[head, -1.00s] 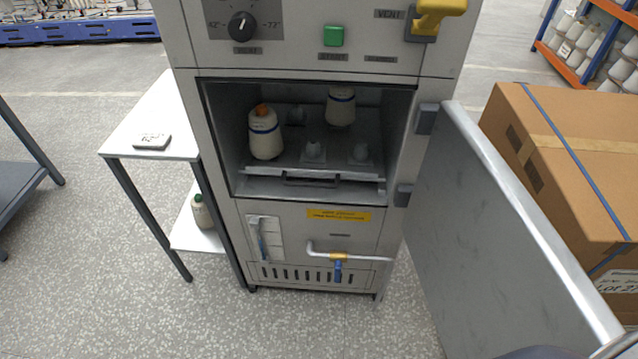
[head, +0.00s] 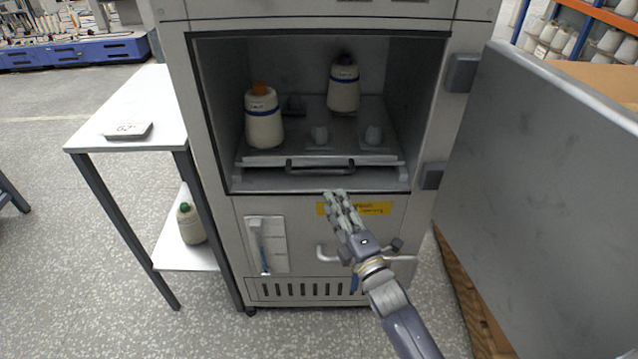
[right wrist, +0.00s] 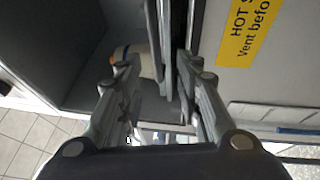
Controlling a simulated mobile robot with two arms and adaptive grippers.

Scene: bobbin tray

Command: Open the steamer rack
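The steamer rack (head: 270,161) is a grey tray inside the open steamer chamber, with a dark bar handle (head: 320,167) along its front. It carries a cone with an orange tip (head: 263,122) at left, a cone with a dark top (head: 343,88) at the back, and several small empty holders. My right gripper (head: 335,195) is just below and in front of the handle, pointing at the chamber. In the right wrist view, its fingers (right wrist: 157,75) are apart, with rack front parts between or beyond them; I cannot tell whether they touch. My left gripper is out of view.
The steamer door (head: 540,160) stands wide open at the right. A pipe with a valve (head: 400,257) is below the chamber. A white side table (head: 150,95) stands at left, with a green-tipped cone (head: 191,225) on its lower shelf.

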